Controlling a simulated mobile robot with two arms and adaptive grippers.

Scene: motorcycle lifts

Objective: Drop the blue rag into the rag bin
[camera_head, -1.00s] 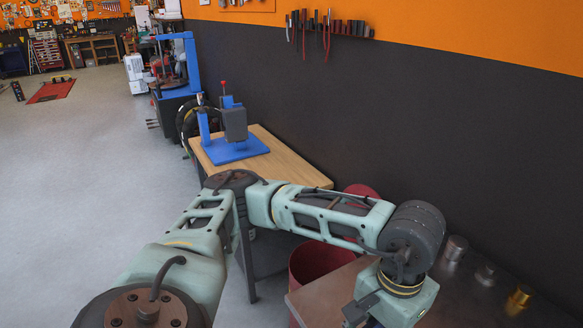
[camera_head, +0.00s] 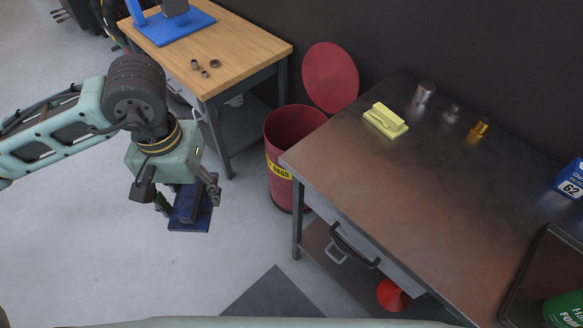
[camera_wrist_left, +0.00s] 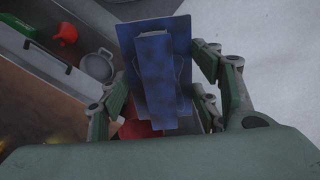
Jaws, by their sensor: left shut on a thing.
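The blue rag (camera_head: 190,212) hangs in my left gripper (camera_head: 180,196), which is shut on it above the bare floor. In the left wrist view the rag (camera_wrist_left: 158,75) fills the middle, between the fingers of my left gripper (camera_wrist_left: 165,100). The rag bin (camera_head: 288,140) is a red drum with a yellow label reading "RAGS", standing to the right of the gripper, between the two tables. Its round red lid (camera_head: 331,77) stands raised behind it and its mouth is open. The gripper is beside the bin, not over it. My right gripper is not in view.
A metal workbench (camera_head: 400,185) with a drawer stands right of the bin, carrying a yellow brush-like block (camera_head: 385,121) and several small metal parts. A wooden table (camera_head: 235,55) with a blue press stands behind. A red funnel (camera_head: 391,295) sits on the bench's lower shelf.

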